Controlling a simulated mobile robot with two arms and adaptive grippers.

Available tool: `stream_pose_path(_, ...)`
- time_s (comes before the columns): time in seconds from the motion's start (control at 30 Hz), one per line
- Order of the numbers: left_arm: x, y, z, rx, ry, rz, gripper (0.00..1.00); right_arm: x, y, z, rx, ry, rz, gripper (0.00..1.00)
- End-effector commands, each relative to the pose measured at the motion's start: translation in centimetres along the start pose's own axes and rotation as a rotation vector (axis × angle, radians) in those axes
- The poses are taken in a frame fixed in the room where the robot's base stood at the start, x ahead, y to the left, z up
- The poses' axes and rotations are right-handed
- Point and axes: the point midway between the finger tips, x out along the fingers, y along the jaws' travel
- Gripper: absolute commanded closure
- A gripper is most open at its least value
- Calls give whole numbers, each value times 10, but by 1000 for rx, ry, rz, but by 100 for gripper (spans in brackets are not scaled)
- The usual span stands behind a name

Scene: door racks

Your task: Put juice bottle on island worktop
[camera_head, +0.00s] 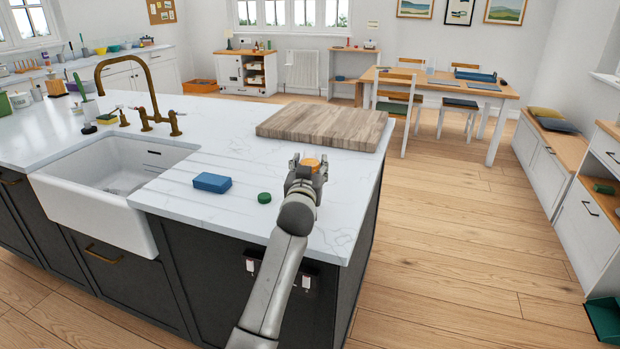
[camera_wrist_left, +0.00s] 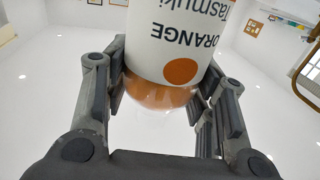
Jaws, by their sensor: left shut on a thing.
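My left gripper (camera_head: 306,170) is over the right part of the white island worktop (camera_head: 232,148), in front of the wooden board. It is shut on the juice bottle. In the head view only the bottle's orange top (camera_head: 311,163) shows; the gripper hides the rest. In the left wrist view the bottle (camera_wrist_left: 190,30) sits between the fingers, with a white label reading "ORANGE" upside down and an orange end. I cannot tell whether its base touches the worktop. My right gripper is not in view.
A thick wooden board (camera_head: 325,126) lies behind the gripper. A blue block (camera_head: 212,183) and a small green disc (camera_head: 264,198) lie to its left. The white sink (camera_head: 105,210) and brass tap (camera_head: 150,92) are farther left. Bare worktop lies between the board and blue block.

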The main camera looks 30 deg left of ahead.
Motion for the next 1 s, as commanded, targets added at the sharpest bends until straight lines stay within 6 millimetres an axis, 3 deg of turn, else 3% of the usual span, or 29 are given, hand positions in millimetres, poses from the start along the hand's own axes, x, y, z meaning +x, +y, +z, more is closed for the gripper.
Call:
stream_pose_path(0.23,3,0,30,0,1,1,85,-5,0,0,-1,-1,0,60)
stream_pose_path(0.67,3,0,38,-1,2,1,85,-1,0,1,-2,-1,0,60)
stream_pose_path(0.7,3,0,38,0,-1,0,44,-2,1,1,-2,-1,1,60)
stream_pose_path(0.83,3,0,38,0,-2,0,28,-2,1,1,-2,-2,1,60)
stream_pose_path(1.0,3,0,38,0,-2,1,28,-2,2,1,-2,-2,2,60)
